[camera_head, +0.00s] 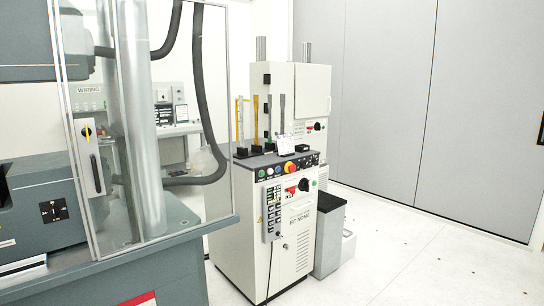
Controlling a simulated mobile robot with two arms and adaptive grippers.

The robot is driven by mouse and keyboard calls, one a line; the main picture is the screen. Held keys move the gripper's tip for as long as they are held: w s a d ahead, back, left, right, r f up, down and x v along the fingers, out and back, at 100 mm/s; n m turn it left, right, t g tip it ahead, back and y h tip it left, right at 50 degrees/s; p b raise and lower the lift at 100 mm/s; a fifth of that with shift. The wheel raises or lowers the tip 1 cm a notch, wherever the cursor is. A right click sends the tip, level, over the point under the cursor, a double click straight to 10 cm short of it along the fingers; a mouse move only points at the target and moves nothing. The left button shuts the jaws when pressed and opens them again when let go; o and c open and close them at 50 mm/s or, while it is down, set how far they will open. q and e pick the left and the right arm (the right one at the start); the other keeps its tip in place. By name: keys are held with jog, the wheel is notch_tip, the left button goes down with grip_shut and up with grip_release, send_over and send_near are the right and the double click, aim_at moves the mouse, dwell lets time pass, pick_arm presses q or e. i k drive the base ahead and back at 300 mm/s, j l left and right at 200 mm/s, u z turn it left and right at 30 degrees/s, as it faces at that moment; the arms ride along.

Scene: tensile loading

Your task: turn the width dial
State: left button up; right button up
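Neither of my grippers shows in the head view. No label that I can read marks a width dial. A round black dial (304,185) sits on the front of the white control cabinet (297,258), beside a red mark. A similar black knob (317,126) is on the taller white cabinet (312,85) behind. A black square plate with a white dial mark (53,209) is on the grey machine at the left. Which of these is the width dial I cannot tell.
The clear guard (105,190) and dark grey bench (180,248) fill the left. Upright metal specimens (255,118) stand on the cabinet top near a red button (290,167). A grey bin (329,240) stands right of the cabinet. The white floor (420,262) at right is open.

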aim_at(53, 212)
jog(key=u, duration=1.45)
